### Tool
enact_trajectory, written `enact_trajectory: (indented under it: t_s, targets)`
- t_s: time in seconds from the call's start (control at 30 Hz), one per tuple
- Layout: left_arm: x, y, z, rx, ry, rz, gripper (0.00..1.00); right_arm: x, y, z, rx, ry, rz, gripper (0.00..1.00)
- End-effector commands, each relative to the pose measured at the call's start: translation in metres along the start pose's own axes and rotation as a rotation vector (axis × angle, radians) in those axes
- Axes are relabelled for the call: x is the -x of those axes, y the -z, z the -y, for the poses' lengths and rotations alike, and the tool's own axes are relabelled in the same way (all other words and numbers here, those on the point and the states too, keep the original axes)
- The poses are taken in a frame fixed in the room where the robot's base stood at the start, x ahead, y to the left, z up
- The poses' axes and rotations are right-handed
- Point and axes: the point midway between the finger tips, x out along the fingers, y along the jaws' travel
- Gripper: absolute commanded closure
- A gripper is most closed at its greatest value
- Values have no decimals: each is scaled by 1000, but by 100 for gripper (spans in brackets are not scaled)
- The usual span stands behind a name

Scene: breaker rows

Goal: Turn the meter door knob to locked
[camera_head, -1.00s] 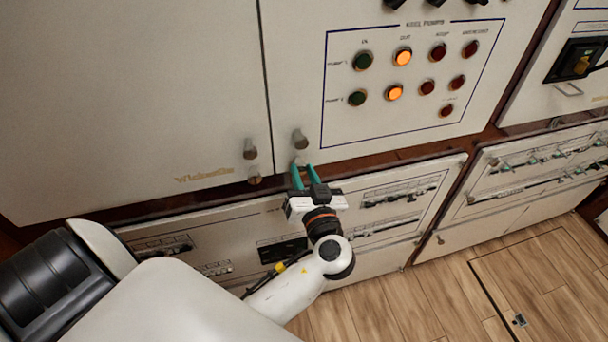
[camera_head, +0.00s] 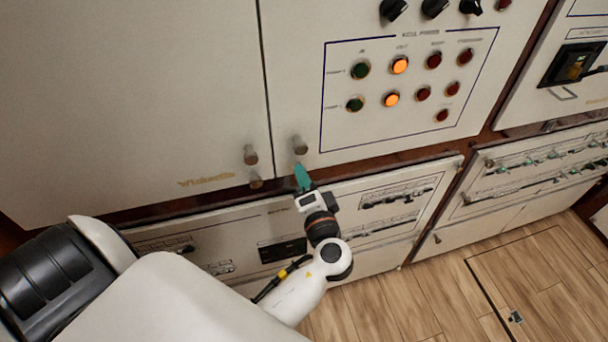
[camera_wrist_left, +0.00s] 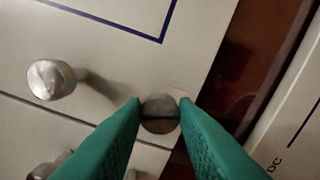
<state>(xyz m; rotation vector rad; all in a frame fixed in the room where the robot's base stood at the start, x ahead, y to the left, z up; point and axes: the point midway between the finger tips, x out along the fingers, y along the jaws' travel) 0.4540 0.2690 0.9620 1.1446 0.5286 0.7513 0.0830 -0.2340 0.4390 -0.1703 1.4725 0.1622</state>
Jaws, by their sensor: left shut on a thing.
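A small round metal door knob (camera_wrist_left: 160,108) with a dark slot line across its face sits between my left gripper's teal fingers in the wrist view. The slot line runs about level in that view. My left gripper (camera_head: 301,168) is shut on this knob, with a fingertip on each side of it. In the head view the fingers are seen nearly edge-on at the lower left corner of the pump panel door (camera_head: 305,100), and they hide the knob. My right gripper is not in view.
A larger metal knob (camera_head: 300,146) stands out just above my fingers; it also shows in the left wrist view (camera_wrist_left: 50,80). Two more knobs (camera_head: 251,155) (camera_head: 256,182) are on the left door. Lower panels (camera_head: 345,215) lie below the gripper.

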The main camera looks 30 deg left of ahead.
Motion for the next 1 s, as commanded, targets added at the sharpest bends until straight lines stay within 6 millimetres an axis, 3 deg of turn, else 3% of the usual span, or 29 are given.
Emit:
enact_trajectory:
  t_s: [0.4,1.0]
  targets:
    - [0,-2,-1,-276,-2,4,96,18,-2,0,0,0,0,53]
    - [0,-1,0,-360,-2,4,96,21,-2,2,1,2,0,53]
